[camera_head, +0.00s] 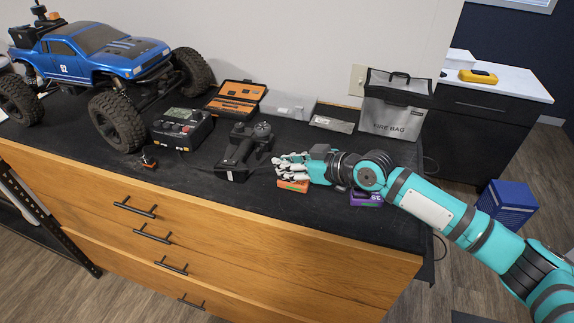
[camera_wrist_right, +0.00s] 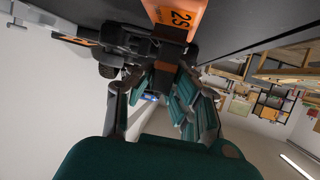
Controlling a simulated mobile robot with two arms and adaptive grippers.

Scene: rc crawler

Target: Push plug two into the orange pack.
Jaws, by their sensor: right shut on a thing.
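The orange pack (camera_head: 293,186) lies near the front edge of the black top, directly below my right gripper (camera_head: 289,166). In the right wrist view, the orange pack (camera_wrist_right: 181,14), marked "2S", is just beyond the fingertips. My right gripper (camera_wrist_right: 150,82) is shut on a small dark plug with an orange part (camera_wrist_right: 160,72), which I take for plug two. The fingers hide much of it, and I cannot tell whether it touches the pack. Another small black and orange plug (camera_head: 149,161) lies at the front edge by the charger (camera_head: 181,129). My left gripper is out of view.
A purple pack (camera_head: 367,199) lies under my right forearm. A black controller (camera_head: 246,148) stands left of the gripper. A grey fire bag (camera_head: 393,108), an open tool case (camera_head: 236,98) and a blue truck (camera_head: 95,52) stand behind.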

